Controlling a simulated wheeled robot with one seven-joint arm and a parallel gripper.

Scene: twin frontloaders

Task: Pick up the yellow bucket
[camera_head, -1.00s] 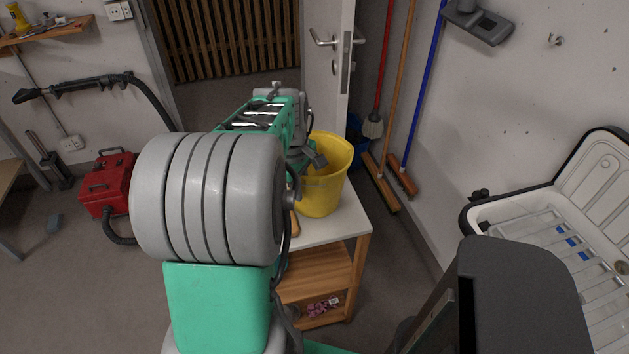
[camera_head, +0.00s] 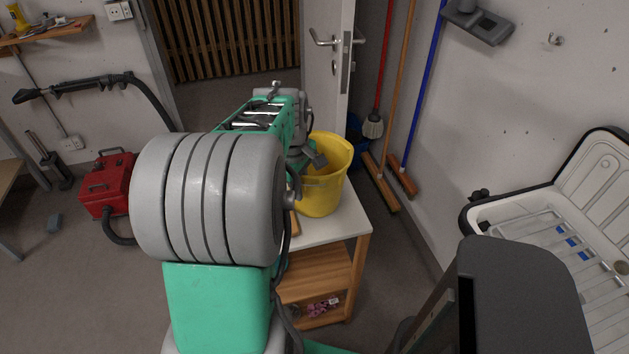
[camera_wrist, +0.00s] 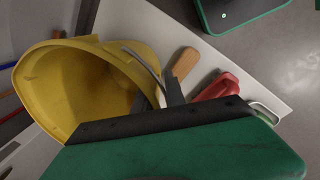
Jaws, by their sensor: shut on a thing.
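The yellow bucket (camera_head: 322,192) is over the white top of a small wooden cart (camera_head: 345,222) in the head view, and I cannot tell whether it touches the top. In the wrist view the bucket (camera_wrist: 75,85) fills the left, its open mouth facing the camera. A thin wire handle (camera_wrist: 147,68) runs from it to my gripper. My gripper (camera_wrist: 172,92) is shut on the bucket, seemingly at the handle; the exact contact is partly hidden. In the head view my gripper (camera_head: 314,160) is at the bucket's near left side, and my arm hides part of the cart.
A wooden-handled tool (camera_wrist: 186,63) and a red object (camera_wrist: 215,88) lie on the cart top near my gripper. Brooms (camera_head: 384,165) lean on the wall right of the cart. A white door (camera_head: 325,65) stands behind. An open cooler (camera_head: 560,225) is at right.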

